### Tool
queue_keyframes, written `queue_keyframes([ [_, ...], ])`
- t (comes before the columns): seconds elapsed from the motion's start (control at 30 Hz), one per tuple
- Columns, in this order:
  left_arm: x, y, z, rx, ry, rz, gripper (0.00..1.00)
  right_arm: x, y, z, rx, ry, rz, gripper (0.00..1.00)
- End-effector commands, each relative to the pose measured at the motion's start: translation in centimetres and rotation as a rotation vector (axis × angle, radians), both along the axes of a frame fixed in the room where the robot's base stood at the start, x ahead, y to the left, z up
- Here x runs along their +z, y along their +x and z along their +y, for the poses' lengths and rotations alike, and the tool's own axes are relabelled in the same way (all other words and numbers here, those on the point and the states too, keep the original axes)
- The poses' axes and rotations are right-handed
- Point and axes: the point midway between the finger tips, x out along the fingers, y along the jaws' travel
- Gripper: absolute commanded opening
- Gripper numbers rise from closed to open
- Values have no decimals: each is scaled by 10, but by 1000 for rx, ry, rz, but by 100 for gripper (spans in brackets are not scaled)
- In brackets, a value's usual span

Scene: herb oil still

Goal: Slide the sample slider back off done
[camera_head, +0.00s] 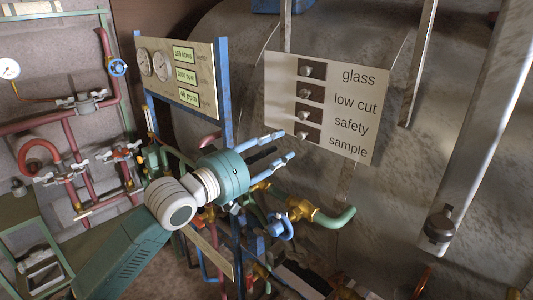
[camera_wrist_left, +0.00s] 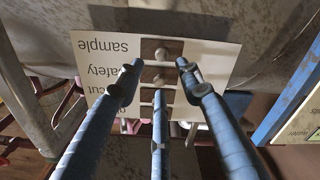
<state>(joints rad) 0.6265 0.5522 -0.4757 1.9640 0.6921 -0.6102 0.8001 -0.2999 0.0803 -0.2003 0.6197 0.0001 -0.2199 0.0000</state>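A cream panel (camera_head: 346,92) on the big tank carries labels "glass", "low cut", "safety" and "sample", with a column of dark slots and pale knobs. The sample slider (camera_head: 303,135) is the lowest knob. My left gripper (camera_head: 284,146) is just left of it and below it, its blue fingers spread toward the panel. In the left wrist view the panel shows upside down, and the sample slider (camera_wrist_left: 163,53) is ahead of the open fingers (camera_wrist_left: 156,70). I see no contact with the knob. No "done" mark is readable. My right gripper is out of view.
A gauge board (camera_head: 182,75) on a blue frame stands left of the panel, close behind my left arm. Green pipes with brass fittings (camera_head: 300,208) run below the gripper. Red pipes with valves (camera_head: 85,103) are at the far left. A metal strut (camera_head: 490,120) is at the right.

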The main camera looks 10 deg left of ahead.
Motion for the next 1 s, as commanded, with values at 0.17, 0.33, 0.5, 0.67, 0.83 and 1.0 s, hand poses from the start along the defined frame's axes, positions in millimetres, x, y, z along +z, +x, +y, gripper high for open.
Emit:
queue_keyframes([
  [0.17, 0, -22, 15, -1, 1, 0, 37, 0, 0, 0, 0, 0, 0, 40],
  [0.33, 0, -29, 20, -1, 0, 0, 37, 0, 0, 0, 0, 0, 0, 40],
  [0.5, 0, -30, 20, -1, 0, 0, 37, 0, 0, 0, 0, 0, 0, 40],
  [0.67, -4, -27, 22, 4, 2, 4, 37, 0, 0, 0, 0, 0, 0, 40],
  [0.83, -60, 1, 44, 78, 30, 56, 37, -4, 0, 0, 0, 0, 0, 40],
  [1.0, -164, 31, 84, 191, 109, 144, 37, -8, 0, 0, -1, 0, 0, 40],
])
